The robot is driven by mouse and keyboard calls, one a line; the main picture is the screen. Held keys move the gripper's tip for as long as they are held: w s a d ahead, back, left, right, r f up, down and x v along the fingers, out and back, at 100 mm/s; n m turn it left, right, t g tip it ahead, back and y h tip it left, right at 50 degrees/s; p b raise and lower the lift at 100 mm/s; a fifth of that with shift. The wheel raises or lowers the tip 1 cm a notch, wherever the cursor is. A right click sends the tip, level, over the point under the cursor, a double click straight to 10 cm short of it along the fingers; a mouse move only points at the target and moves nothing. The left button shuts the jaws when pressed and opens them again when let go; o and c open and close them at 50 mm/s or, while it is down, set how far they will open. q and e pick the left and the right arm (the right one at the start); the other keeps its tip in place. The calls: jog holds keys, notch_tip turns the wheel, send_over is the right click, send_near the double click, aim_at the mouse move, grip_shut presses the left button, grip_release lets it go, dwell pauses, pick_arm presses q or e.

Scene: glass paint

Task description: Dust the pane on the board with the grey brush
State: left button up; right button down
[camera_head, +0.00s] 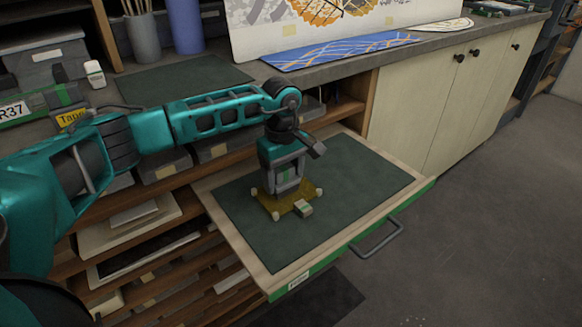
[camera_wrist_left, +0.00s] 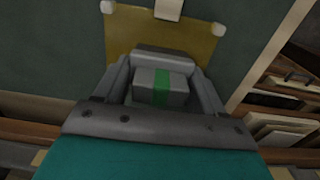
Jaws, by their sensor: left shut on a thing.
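The amber pane (camera_head: 270,203) lies on the dark green surface of the pulled-out board (camera_head: 345,165), with small white pads at its corners. My left gripper (camera_head: 285,182) points down over the pane. In the left wrist view, its fingers are shut on a grey block with a green band, the grey brush (camera_wrist_left: 147,88). The pane (camera_wrist_left: 205,42) shows just beyond it. The brush's underside is hidden, so I cannot tell whether it touches the pane. A small pale block with a green mark (camera_head: 303,208) sits at the pane's near edge. My right gripper is not in view.
The board has a green front edge and a grey handle (camera_head: 377,240). Shelves with flat panels (camera_head: 130,225) lie below and left. The counter behind holds a blue patterned sheet (camera_head: 340,50), a blue cylinder (camera_head: 186,25) and a brush pot (camera_head: 143,38). The board's right side is clear.

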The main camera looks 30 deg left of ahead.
pick_arm(q)
jog(key=shift+s+a+f, duration=0.1)
jog(key=shift+s+a, duration=0.1)
jog(key=shift+s, duration=0.25)
jog(key=shift+s+a+f, duration=0.1)
jog(key=shift+s+a, duration=0.05)
jog(key=shift+s, duration=0.3)
jog(key=shift+r, duration=0.1)
notch_tip(320, 180, up, 6)
jog(key=p, duration=0.4)
jog(key=shift+w, duration=0.15)
jog(key=shift+r+p, duration=0.1)
jog(key=shift+p, duration=0.2)
jog(key=shift+r+p, duration=1.05)
jog(key=shift+r, duration=0.5)
